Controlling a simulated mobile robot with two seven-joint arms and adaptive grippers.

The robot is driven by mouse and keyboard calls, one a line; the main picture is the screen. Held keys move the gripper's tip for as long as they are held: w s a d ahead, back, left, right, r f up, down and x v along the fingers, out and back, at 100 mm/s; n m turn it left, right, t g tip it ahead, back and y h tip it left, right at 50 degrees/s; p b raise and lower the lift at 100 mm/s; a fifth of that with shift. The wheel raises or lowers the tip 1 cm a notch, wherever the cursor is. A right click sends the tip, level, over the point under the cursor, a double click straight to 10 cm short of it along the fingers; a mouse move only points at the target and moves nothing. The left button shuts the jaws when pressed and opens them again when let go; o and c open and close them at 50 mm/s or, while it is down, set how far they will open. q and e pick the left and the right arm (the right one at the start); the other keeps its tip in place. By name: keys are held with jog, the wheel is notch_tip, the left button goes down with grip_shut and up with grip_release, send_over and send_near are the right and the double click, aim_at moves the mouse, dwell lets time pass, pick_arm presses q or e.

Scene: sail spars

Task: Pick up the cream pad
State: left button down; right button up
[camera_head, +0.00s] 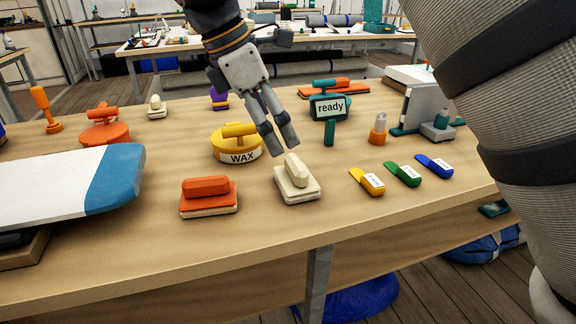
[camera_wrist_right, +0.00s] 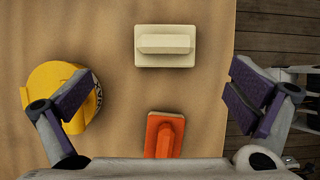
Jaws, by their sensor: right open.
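The cream pad (camera_head: 298,183) is a flat block with a raised grip, lying near the front edge of the workbench. It also shows in the right wrist view (camera_wrist_right: 165,46), at the top middle. My right gripper (camera_head: 279,147) is just behind and above the pad in the head view, pointing down. In the right wrist view its two fingers (camera_wrist_right: 168,100) are wide apart with nothing between them held. The pad lies apart from the fingers. My left gripper is not in view.
An orange pad (camera_head: 208,196) lies left of the cream pad, and a yellow wax tin (camera_head: 236,144) stands behind it. Yellow, green and blue tags (camera_head: 404,173) lie to the right. A blue-and-white board (camera_head: 70,187) covers the left. Bare wood surrounds the cream pad.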

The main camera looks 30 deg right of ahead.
aim_at(294, 163)
jog(key=x, duration=0.6)
jog(key=s+x, duration=0.1)
jog(key=x, duration=0.2)
jog(key=shift+d+r+p, duration=0.1)
jog(key=shift+p, duration=0.25)
jog(key=shift+d+f, duration=0.15)
jog(key=shift+f, duration=0.25)
jog(key=c, duration=1.2)
